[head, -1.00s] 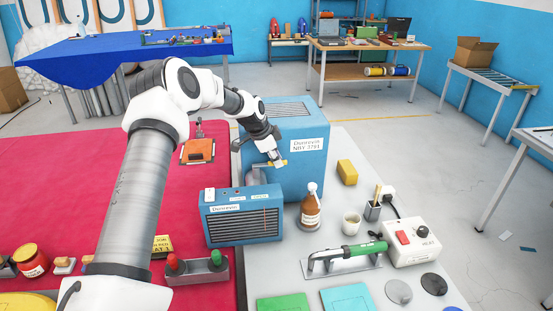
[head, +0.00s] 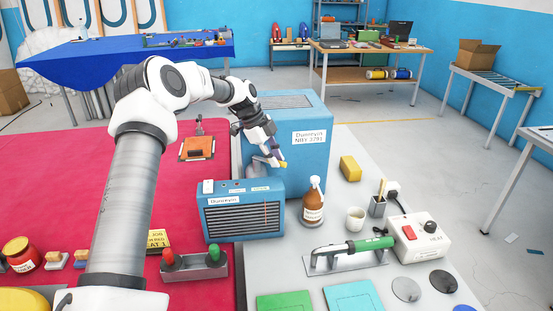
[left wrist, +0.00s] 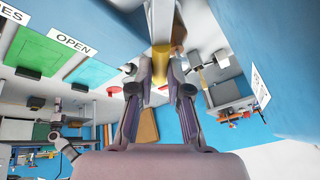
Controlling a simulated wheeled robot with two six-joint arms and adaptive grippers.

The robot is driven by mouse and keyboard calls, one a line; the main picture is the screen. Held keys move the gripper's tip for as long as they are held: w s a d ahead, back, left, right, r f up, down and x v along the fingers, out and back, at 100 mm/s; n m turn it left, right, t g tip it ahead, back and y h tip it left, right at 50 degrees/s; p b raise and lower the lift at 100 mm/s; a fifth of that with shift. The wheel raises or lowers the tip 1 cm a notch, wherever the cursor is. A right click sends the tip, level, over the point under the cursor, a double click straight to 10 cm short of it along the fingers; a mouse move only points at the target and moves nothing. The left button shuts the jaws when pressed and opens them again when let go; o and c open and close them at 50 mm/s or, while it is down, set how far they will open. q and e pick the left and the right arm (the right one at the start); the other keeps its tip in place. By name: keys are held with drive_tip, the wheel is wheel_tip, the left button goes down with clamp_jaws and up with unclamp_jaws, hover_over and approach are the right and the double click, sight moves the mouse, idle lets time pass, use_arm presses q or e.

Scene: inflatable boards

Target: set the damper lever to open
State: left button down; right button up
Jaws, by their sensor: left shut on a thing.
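The damper lever shows as a yellow grip (head: 284,164) at the front of the blue box labelled "Dunreyin NBY 3291" (head: 316,160). My left gripper (head: 275,157) reaches down to it from the left. In the left wrist view the fingers of my left gripper (left wrist: 160,82) are shut on the yellow grip of the lever (left wrist: 164,60). A pale shaft runs on from the grip toward the top of that view. The fingers cover part of the lever, and I cannot read its position mark. My right gripper is not in view.
A blue heater-like unit (head: 242,215) stands just in front of the box. A brown bottle (head: 313,204), a white cup (head: 355,218) and a yellow block (head: 350,168) stand to its right. A white label reading "OPEN" (left wrist: 74,42) shows in the left wrist view.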

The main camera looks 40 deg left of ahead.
use_arm(q)
drive_tip(key=shift+s+d+m+g, duration=0.1)
drive_tip(key=shift+s+m+g, duration=0.3)
drive_tip(key=shift+m, duration=0.5)
drive_tip(key=shift+s, duration=0.15)
drive_tip(key=c, duration=1.1)
unclamp_jaws()
drive_tip(key=shift+d, duration=0.1)
